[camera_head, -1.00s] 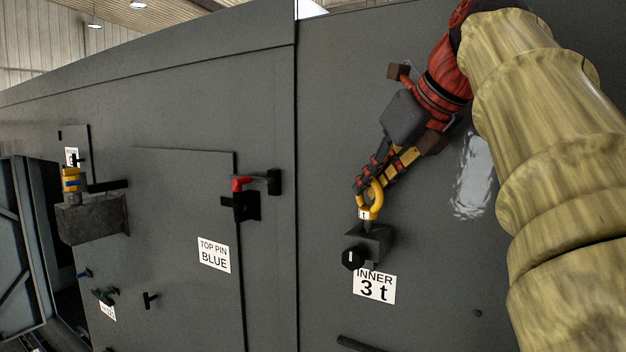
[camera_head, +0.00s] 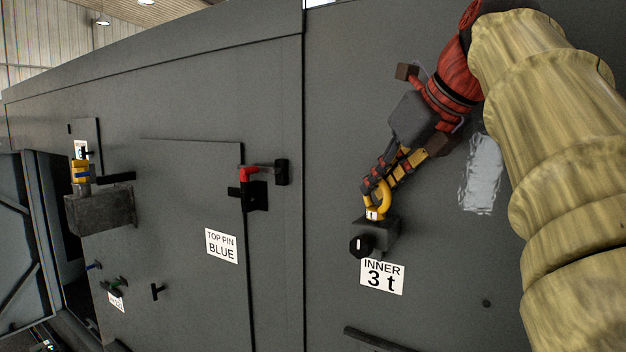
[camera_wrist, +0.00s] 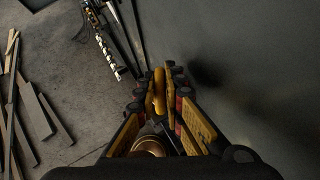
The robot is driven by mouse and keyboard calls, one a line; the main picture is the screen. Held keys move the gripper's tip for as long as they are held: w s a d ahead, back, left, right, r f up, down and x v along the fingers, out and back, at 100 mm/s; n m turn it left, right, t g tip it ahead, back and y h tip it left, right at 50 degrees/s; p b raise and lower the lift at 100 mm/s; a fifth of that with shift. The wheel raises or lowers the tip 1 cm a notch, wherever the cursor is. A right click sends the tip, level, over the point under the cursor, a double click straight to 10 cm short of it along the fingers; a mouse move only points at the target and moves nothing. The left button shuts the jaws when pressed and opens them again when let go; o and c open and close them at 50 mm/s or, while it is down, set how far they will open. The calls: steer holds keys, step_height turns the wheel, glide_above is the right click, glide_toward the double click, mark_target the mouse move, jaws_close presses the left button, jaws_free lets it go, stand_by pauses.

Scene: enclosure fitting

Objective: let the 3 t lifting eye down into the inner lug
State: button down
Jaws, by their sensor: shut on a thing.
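The yellow lifting eye (camera_head: 384,192) is a ring with a white tag at its foot; the "t" shows but I cannot read the number. My gripper (camera_head: 379,183) is shut on the ring and points down and left. The eye's foot is at the top of the dark inner lug (camera_head: 381,236), a block on the grey wall with a black knob on its front. I cannot tell whether the shank is inside the lug. In the wrist view the yellow eye (camera_wrist: 159,92) shows between the fingers; the lug is not visible there.
The "INNER 3 t" label (camera_head: 383,277) is below the lug. To the left are a red-handled latch (camera_head: 250,178), a "TOP PIN BLUE" label (camera_head: 222,246) and a grey block (camera_head: 101,209) carrying a yellow piece. A bar (camera_head: 376,341) sticks out lower down.

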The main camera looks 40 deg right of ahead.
steer(key=shift+f, duration=0.3)
steer(key=c, duration=1.8)
jaws_free()
steer(key=shift+v, duration=6.05)
steer(key=shift+w, duration=0.1)
